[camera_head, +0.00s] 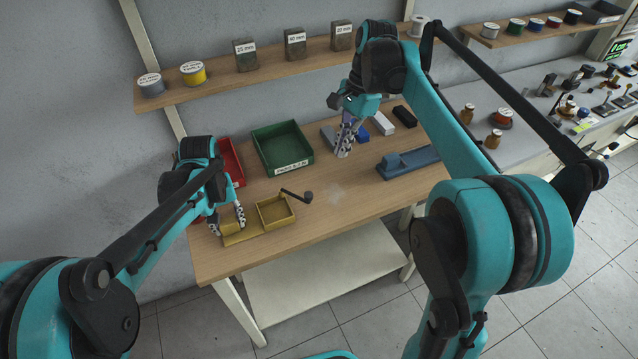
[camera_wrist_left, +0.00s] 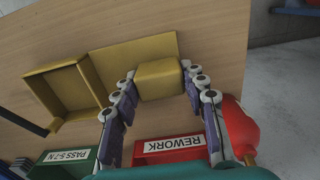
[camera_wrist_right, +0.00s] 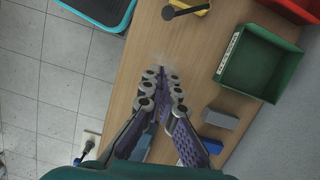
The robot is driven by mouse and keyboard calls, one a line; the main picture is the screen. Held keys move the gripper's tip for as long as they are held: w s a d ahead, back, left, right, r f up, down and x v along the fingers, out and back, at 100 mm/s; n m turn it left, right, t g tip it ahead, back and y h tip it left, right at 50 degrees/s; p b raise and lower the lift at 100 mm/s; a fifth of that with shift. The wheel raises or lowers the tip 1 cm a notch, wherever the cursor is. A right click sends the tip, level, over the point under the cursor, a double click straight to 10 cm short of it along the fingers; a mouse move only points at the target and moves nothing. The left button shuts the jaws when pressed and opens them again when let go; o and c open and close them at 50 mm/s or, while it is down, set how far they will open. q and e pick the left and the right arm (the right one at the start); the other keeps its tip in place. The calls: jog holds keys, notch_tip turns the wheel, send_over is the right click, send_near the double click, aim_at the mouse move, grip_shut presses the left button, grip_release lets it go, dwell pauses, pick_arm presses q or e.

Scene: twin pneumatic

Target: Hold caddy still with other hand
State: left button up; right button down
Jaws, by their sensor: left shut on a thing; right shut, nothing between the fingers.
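The yellow caddy (camera_head: 262,229) lies near the table's front left, with an open square compartment (camera_head: 275,209) on its right and a raised yellow block on its left. My left gripper (camera_head: 228,222) is shut on that block; the left wrist view shows the block (camera_wrist_left: 160,80) between the fingers and the open compartment (camera_wrist_left: 62,88) beside it. My right gripper (camera_head: 344,152) is shut and empty, above the back middle of the table, apart from the caddy. It also shows in the right wrist view (camera_wrist_right: 162,74).
A dark rod with a round head (camera_head: 297,196) lies across the compartment's edge. The green bin (camera_head: 283,149) and red bin (camera_head: 232,163) stand behind the caddy. A blue-grey fixture (camera_head: 408,163) is at the right. Small blocks (camera_head: 384,123) lie behind my right gripper. The table's middle is clear.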

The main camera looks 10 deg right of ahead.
jog(key=s+a+f, duration=0.2)
jog(key=a+f, duration=0.4)
jog(key=f, duration=0.3)
jog(key=shift+f, duration=0.35)
jog(key=shift+a, duration=0.1)
jog(key=shift+s, duration=0.1)
jog(key=shift+s+a+m, duration=0.2)
jog(key=shift+m, duration=0.1)
